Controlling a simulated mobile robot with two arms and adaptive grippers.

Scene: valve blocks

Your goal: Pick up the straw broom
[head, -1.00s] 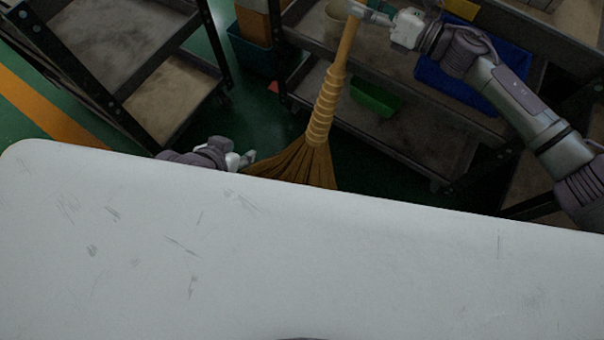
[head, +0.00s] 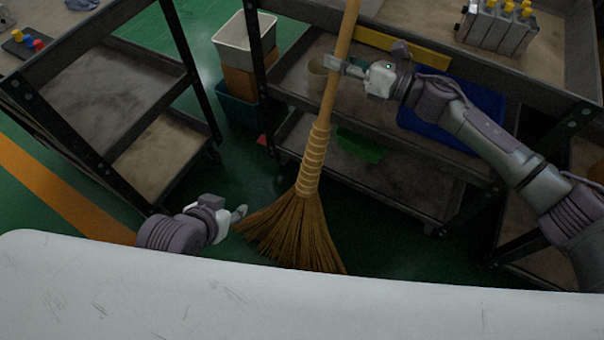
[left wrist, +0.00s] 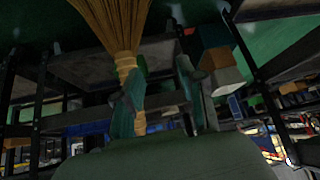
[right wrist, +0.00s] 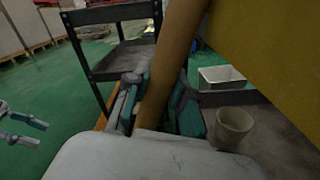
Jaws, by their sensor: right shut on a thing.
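The straw broom (head: 315,185) stands nearly upright, bristles down, with its wooden handle leaning slightly right at the top. My right gripper (head: 338,67) is shut on the handle above the bound neck. In the right wrist view the handle (right wrist: 170,65) runs between the fingers of this gripper (right wrist: 153,105). My left gripper (head: 240,213) is low, just left of the bristles, empty. In the left wrist view its fingers (left wrist: 165,92) are apart, and the broom (left wrist: 115,25) shows above them. Whether it touches the bristles I cannot tell. The bristle ends are near the floor; contact is unclear.
A shelf rack behind the broom holds a blue bin (head: 465,120), a green bin (head: 360,146) and a beige cup (head: 317,75). Stacked bins (head: 245,45) stand between the racks. Another rack (head: 110,100) is at left. Green floor is open around the bristles.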

